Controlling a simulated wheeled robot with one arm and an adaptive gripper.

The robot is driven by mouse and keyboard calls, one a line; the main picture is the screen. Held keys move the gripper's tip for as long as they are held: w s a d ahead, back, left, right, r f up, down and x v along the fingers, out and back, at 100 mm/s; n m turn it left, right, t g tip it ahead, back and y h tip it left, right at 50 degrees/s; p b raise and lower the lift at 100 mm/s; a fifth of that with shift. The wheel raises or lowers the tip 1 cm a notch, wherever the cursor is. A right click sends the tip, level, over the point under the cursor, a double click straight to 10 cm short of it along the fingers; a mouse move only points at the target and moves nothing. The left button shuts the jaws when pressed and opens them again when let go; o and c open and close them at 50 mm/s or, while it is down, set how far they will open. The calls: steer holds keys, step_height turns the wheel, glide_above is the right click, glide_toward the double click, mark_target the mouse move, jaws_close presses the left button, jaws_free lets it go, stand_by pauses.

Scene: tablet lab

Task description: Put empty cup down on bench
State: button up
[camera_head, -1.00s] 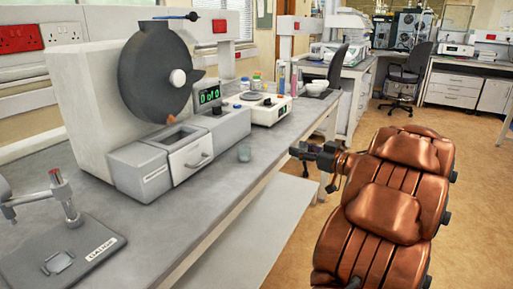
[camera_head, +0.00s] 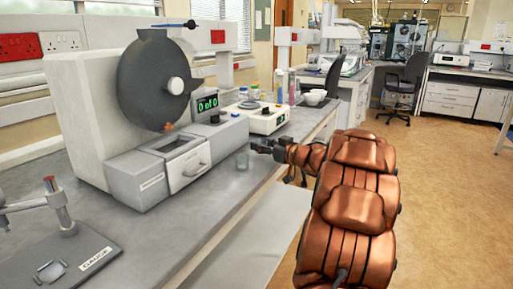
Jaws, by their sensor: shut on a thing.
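A small clear cup (camera_head: 242,162) is upright at the bench's front edge, right of the grey machine's drawer. My gripper (camera_head: 254,147) reaches in from the right and is shut on the cup near its rim. The fingertips are small and dark, so their exact contact is hard to see. The bench (camera_head: 215,207) is a long grey worktop. I cannot tell whether the cup's base touches it or hangs just above it. The cup looks empty.
A large machine (camera_head: 82,110) with a dark drum (camera_head: 150,80) and a drawer (camera_head: 188,165) stands behind the cup. A metal stand (camera_head: 62,205) is front left. Bench front is clear.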

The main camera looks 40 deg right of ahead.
mark_target(256, 155)
steer(key=w, duration=0.3)
steer(key=shift+a+f+b, duration=0.1)
steer(key=shift+f+b, duration=0.25)
steer(key=shift+f, duration=0.35)
steer(key=shift+f, duration=0.1)
steer(key=o, duration=0.8)
steer(key=shift+f, duration=0.1)
steer(key=shift+c, duration=0.2)
steer(key=shift+s+r, duration=0.2)
steer(key=shift+s, duration=0.15)
steer(key=s+p, duration=0.1)
steer(key=s, duration=1)
steer(key=shift+s+d+r, duration=0.2)
steer(key=shift+d+r, duration=0.05)
steer(key=shift+d, duration=0.05)
steer(key=shift+s, duration=0.1)
